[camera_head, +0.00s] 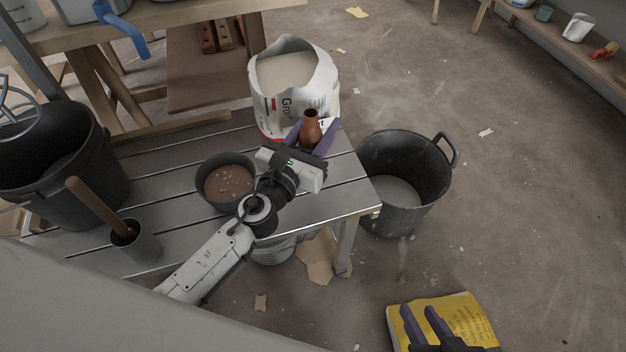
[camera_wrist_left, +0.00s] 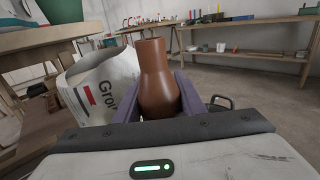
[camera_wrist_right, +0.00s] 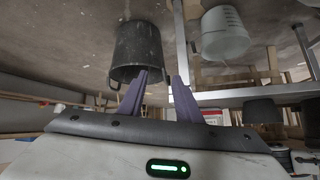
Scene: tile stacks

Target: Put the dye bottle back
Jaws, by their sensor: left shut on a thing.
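The dye bottle (camera_head: 311,127) is reddish brown with a narrow neck and stands upright between the purple fingers of my left gripper (camera_head: 308,138). In the left wrist view the bottle (camera_wrist_left: 157,82) fills the space between the fingers, which are shut on it. It is over the right end of the grey slatted bench (camera_head: 322,200), in front of the white grout bag; whether its base touches the bench is hidden. My right gripper (camera_head: 425,322) is at the bottom right of the head view, in front of a yellow bag. Its fingers are apart and empty in the right wrist view (camera_wrist_right: 160,95).
The open grout bag (camera_head: 318,85) stands close behind the bottle. A bowl of brown mix (camera_head: 205,172) and a grey cup (camera_head: 143,247) with a wooden handle are left of my left arm. A black bucket (camera_head: 432,185) stands right of the bench. The yellow bag (camera_head: 465,310) lies on the floor.

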